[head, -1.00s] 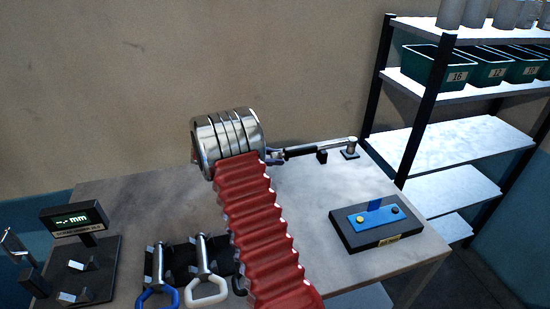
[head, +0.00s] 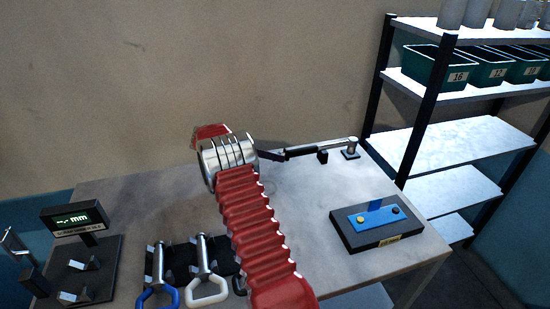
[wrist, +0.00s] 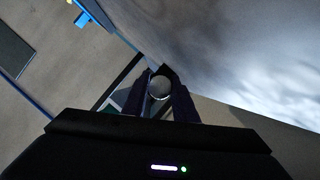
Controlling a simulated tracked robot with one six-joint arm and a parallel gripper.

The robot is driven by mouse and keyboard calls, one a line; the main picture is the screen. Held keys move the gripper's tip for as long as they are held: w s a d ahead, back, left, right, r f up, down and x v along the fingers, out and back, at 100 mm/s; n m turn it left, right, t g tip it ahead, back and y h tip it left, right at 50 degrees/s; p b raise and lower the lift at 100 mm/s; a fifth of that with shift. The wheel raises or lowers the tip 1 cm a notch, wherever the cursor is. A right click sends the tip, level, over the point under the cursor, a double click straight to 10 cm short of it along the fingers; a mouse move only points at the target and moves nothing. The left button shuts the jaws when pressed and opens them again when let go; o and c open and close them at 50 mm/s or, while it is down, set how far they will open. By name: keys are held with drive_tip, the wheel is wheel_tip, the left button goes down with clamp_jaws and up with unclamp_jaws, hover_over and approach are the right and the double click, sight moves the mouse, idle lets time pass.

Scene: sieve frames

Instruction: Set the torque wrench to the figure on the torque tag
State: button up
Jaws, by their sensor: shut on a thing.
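The torque wrench (head: 304,151) lies along the back of the bench, with a dark grip and a silver shaft and head at its right end. My gripper (head: 280,155) is at the wrench's left end, mostly hidden behind my red arm in the head view. In the wrist view my gripper (wrist: 165,88) is shut on the round grey end of the wrench (wrist: 159,88), which sits between the two dark fingers. No scale figure is readable. A small yellow label (head: 387,240) is on the front of a black block; its writing is too small to read, and I cannot tell whether it is the torque tag.
The black block (head: 350,238) carries a blue plate with two knobs. A gauge with a display (head: 75,220) stands at left. Blue-handled (head: 158,297) and white-handled (head: 207,291) tools lie front centre. Shelving with green bins (head: 430,66) stands right. The bench between wrench and block is clear.

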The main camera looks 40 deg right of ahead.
drive_tip(key=n+g, duration=0.2)
drive_tip(key=n, duration=0.2)
drive_tip(key=shift+g, duration=0.3)
drive_tip(key=shift+n, duration=0.3)
drive_tip(key=o, duration=1)
drive_tip(key=shift+o, duration=0.2)
drive_tip(key=shift+w, duration=0.1)
